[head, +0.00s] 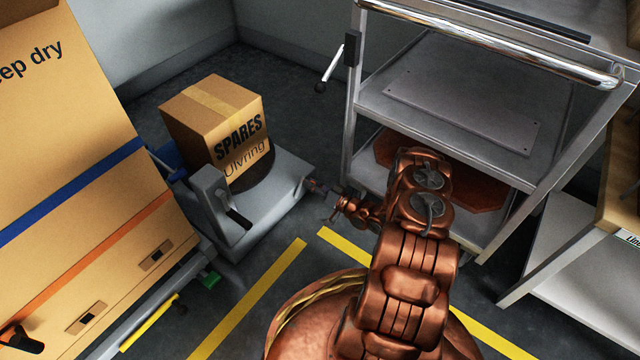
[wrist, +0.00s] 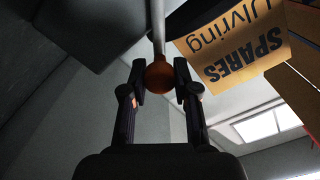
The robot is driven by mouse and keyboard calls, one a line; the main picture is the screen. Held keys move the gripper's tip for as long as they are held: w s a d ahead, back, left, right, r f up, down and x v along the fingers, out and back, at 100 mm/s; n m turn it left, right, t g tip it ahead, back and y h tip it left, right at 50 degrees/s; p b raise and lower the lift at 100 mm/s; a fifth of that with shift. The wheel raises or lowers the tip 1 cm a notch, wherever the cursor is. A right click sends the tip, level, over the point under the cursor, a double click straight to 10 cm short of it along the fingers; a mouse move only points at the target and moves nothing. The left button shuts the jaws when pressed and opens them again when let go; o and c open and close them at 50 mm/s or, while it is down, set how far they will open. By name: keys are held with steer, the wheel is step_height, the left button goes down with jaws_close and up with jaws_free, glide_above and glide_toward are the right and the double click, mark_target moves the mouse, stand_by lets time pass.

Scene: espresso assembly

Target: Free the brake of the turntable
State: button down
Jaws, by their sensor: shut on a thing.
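The turntable is a dark round plate (head: 252,189) on a grey base (head: 285,196), with a cardboard box marked SPARES (head: 215,125) standing on it. My gripper (head: 317,187) is at the right edge of the base, low down. In the wrist view my gripper (wrist: 160,82) has its two black fingers closed on an orange-brown ball knob (wrist: 160,76) at the end of a thin metal rod (wrist: 158,28). I take this for the brake lever. The knob is too small to make out in the head view. The box shows upside down in the wrist view (wrist: 232,48).
A steel shelf cart (head: 350,120) stands close behind and right of my gripper. A large carton (head: 70,200) stands at left. A grey bracket (head: 212,208) with a dark handle rises from the base's front. Yellow lines (head: 250,297) mark the open floor in front.

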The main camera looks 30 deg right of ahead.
steer(key=shift+f, duration=0.15)
steer(key=c, duration=0.9)
jaws_free()
steer(key=shift+o, duration=0.2)
steer(key=shift+s+d, duration=0.1)
steer(key=v, duration=1.1)
steer(key=shift+s, duration=0.35)
steer(key=shift+d, duration=0.1)
steer(key=shift+c, duration=0.2)
